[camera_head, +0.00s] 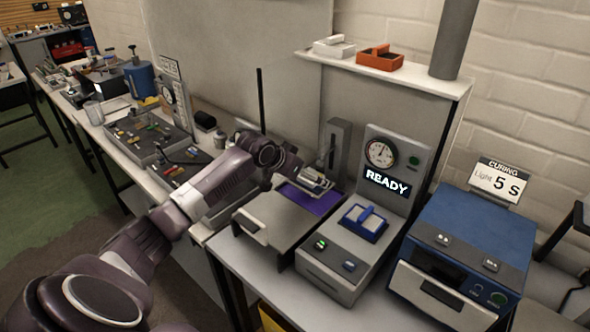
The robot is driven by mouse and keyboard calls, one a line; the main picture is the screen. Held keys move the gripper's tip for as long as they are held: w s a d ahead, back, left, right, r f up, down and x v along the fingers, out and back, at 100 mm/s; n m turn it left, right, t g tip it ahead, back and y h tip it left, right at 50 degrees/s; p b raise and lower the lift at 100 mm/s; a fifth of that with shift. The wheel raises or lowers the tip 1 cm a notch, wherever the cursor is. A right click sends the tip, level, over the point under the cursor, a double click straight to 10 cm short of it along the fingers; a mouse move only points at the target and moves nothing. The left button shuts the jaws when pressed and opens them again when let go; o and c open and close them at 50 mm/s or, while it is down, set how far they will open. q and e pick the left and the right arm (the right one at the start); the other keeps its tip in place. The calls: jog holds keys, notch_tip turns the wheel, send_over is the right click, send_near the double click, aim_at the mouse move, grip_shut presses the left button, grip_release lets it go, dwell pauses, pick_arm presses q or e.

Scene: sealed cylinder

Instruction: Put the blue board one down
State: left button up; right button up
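My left arm comes in from the lower left, and its gripper (318,177) is above the far end of a flat grey fixture with a purple panel (318,203). Small grey and pale parts show at the fingertips. I cannot tell whether they are fingers or a held board, nor whether the gripper is open or shut. A blue frame with a pale blue piece in it (364,222) sits on the grey station reading READY (388,186), right of the gripper and apart from it. I cannot make out which thing is the blue board. My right gripper is not in view.
A blue curing box (474,240) with a sign reading "CURING Light 5 S" (498,182) stands at the right. A shelf (425,78) behind holds a white and an orange tray (380,58). A grey post (335,140) stands beside the gripper. Another bench with equipment (145,137) runs left.

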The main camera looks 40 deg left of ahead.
pick_arm(q)
jog(key=b+v, duration=0.2)
jog(key=v, duration=0.8)
jog(key=shift+s, duration=0.1)
